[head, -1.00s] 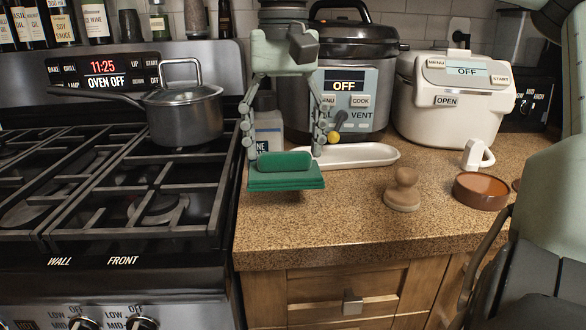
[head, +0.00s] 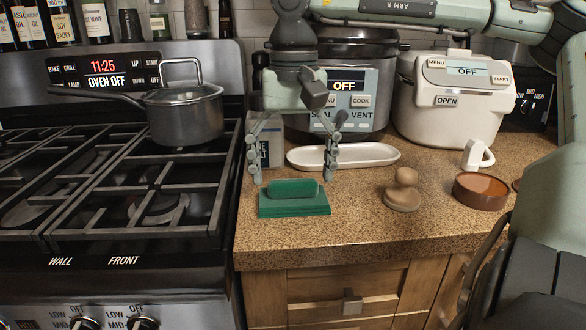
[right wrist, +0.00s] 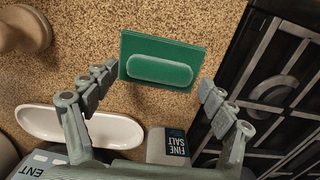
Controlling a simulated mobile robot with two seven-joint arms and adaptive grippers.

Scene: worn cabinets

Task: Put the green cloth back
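The green cloth (head: 294,206) is a flat green slab with a rounded raised pad on top. It lies on the speckled counter, right of the stove and in front of the white oblong dish. My right gripper (head: 294,181) is just above and behind it, fingers spread to either side of the pad. In the right wrist view the cloth (right wrist: 163,60) shows between and beyond the fingertips (right wrist: 158,76), with gaps on both sides, so the gripper is open and empty. My left gripper is not in view.
The white dish (head: 370,155) and a fine salt box (head: 273,150) stand behind. A wooden stamp-like object (head: 402,190) and a brown round dish (head: 480,191) are to the right. The stove (head: 120,200) borders the left. Counter between cloth and wooden object is clear.

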